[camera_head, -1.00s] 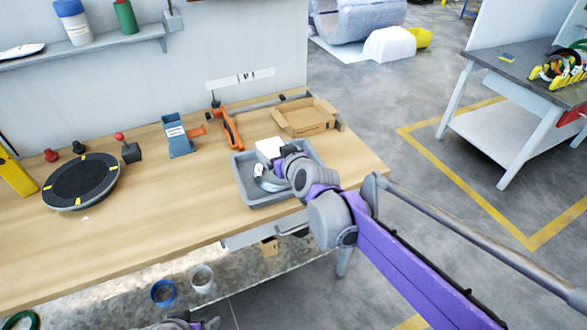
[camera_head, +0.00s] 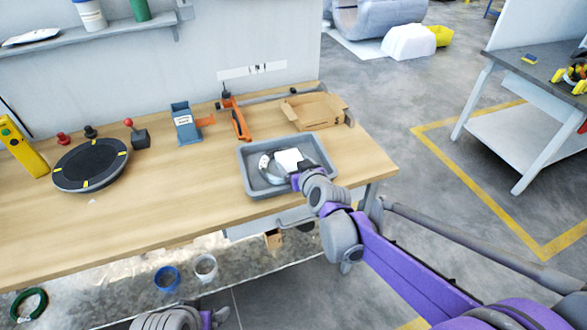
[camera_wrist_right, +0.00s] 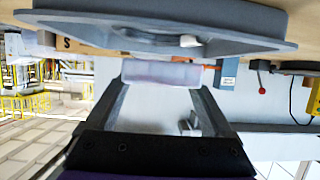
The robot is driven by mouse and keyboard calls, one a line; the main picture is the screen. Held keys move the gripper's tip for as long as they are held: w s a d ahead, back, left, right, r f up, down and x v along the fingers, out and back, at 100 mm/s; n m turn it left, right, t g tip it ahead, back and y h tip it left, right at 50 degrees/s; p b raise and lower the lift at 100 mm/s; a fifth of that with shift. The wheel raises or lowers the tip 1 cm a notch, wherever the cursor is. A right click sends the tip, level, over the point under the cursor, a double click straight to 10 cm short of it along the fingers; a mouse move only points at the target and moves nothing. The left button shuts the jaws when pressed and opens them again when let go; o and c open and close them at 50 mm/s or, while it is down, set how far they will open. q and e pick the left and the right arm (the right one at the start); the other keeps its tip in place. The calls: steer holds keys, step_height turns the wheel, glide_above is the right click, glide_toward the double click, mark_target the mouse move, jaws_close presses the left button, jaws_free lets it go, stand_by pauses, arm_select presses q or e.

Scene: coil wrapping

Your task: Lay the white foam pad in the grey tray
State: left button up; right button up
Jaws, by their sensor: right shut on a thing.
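The white foam pad (camera_head: 288,159) is in my right gripper, over the middle of the grey tray (camera_head: 245,163) on the wooden workbench. In the right wrist view the pad (camera_wrist_right: 160,73) sits between the two fingertips, and the tray (camera_wrist_right: 80,30) is across the top of the picture. My right gripper (camera_head: 298,172) is shut on the pad. I cannot tell whether the pad touches the tray floor. A pale ring-shaped thing (camera_head: 266,174) lies in the tray beside the pad, partly hidden. My left gripper is not seen; only a part of that arm shows at the bottom edge.
An open cardboard box (camera_head: 315,110) stands behind the tray, near an orange-handled tool (camera_head: 238,122). A blue dispenser (camera_head: 185,124) and a round black turntable (camera_head: 90,164) stand to the left. The bench between turntable and tray is clear.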

steer(key=shift+f, duration=0.85)
steer(key=shift+f, duration=0.1)
steer(key=shift+f+b, duration=0.35)
steer(key=shift+f, duration=0.05)
steer(key=o, duration=1)
steer(key=shift+r, duration=0.1)
steer(key=shift+o, duration=0.2)
